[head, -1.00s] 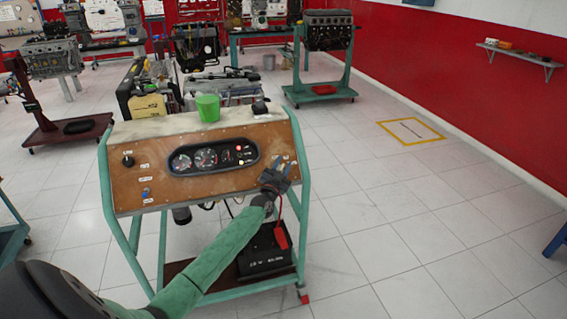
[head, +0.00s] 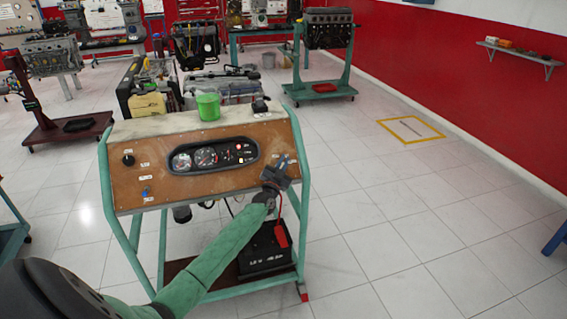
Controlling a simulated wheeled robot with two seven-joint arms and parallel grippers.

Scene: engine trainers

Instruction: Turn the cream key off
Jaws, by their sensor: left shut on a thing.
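The trainer's brown control panel (head: 215,186) faces me on a green wheeled frame. My left gripper (head: 284,164) is at the right part of this panel, beside its right edge. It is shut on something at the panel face. The cream key cannot be made out; the fingers cover that spot, and what they hold is most likely this key. How far the key is turned cannot be seen. The black gauge cluster (head: 214,156) is left of the gripper, with small lamps lit at its right end. My right gripper is not in view.
A black knob (head: 128,160) and a blue switch (head: 146,192) are on the panel's left. A green cup (head: 208,106) stands on top. A black battery (head: 264,252) with a red clamp (head: 281,234) sits below my gripper.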

